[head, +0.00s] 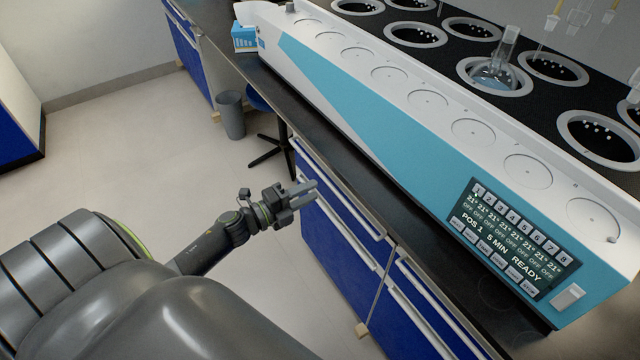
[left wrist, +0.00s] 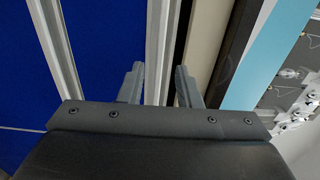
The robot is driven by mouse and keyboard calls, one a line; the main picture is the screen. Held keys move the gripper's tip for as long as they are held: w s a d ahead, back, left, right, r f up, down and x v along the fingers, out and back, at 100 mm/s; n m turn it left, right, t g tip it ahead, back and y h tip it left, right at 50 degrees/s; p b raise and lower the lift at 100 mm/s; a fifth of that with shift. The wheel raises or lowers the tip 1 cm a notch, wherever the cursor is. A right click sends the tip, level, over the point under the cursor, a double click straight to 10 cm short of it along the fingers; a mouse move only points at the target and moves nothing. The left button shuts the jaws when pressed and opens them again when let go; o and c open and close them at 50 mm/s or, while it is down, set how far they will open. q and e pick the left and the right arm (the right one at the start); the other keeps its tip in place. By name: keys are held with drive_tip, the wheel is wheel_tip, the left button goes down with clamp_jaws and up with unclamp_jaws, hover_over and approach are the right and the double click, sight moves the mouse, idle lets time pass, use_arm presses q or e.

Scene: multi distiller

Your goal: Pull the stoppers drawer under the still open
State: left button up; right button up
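The still (head: 400,120) is a long white and light blue unit on a dark bench top. Under it is a blue drawer front (head: 345,214) with a pale rail handle along its top edge; it looks shut. No label shows, so I cannot tell which drawer is the stoppers drawer. My left gripper (head: 312,188) is at this drawer front. In the left wrist view its two fingers are open and apart, with the rail handle (left wrist: 162,45) running between their tips. Contact cannot be told. My right gripper is not in view.
More blue drawers (head: 425,310) with pale rails lie to the right. A grey bin (head: 231,115) and a dark-legged stool (head: 270,150) stand on the floor beyond the gripper. The pale floor (head: 150,140) left of the drawers is clear.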

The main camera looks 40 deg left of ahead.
sight(327, 184)
use_arm(q)
drive_tip(key=shift+x, duration=1.95)
drive_tip(key=shift+c, duration=0.4)
clamp_jaws()
